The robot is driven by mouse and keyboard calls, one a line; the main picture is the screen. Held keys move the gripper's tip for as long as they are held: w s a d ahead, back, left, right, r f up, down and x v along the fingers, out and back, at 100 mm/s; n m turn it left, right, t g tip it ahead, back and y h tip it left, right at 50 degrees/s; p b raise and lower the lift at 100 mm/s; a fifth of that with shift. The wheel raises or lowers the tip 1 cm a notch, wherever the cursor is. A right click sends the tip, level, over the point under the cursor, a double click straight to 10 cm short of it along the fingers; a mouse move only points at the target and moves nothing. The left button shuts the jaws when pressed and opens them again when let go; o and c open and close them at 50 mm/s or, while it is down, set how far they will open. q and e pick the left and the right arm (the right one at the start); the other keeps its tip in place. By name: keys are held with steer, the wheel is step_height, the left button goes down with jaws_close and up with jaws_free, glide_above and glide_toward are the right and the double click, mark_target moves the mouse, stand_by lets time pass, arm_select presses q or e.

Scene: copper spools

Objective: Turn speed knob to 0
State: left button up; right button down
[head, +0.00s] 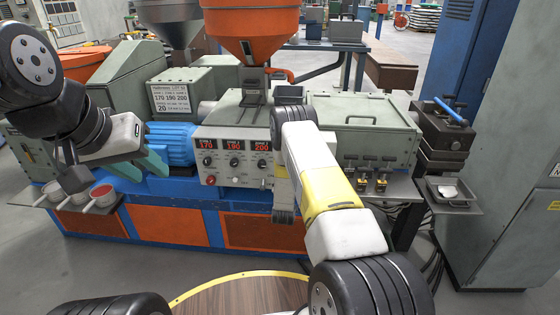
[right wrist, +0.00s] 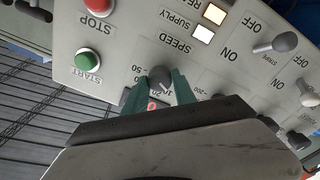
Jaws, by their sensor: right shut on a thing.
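The speed knob (right wrist: 160,79) is a small dark round knob on a pale grey panel below the printed word SPEED in the right wrist view. My right gripper (right wrist: 162,73) has its two green fingers on either side of the knob, shut on it. Part of a small display with a red digit shows beside the fingers (right wrist: 152,106). In the head view my right arm covers the knob and right gripper. My left gripper (head: 155,160) hangs at the left with teal fingers apart and nothing seen between them, in front of the blue motor.
A red STOP button (right wrist: 90,61) and green START button (right wrist: 88,61) sit left of the knob. Toggle switches (right wrist: 285,42) are at the right.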

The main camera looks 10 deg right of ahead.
steer(key=shift+n, duration=1)
steer(key=c, duration=1)
jaws_free()
steer(key=v, duration=0.8)
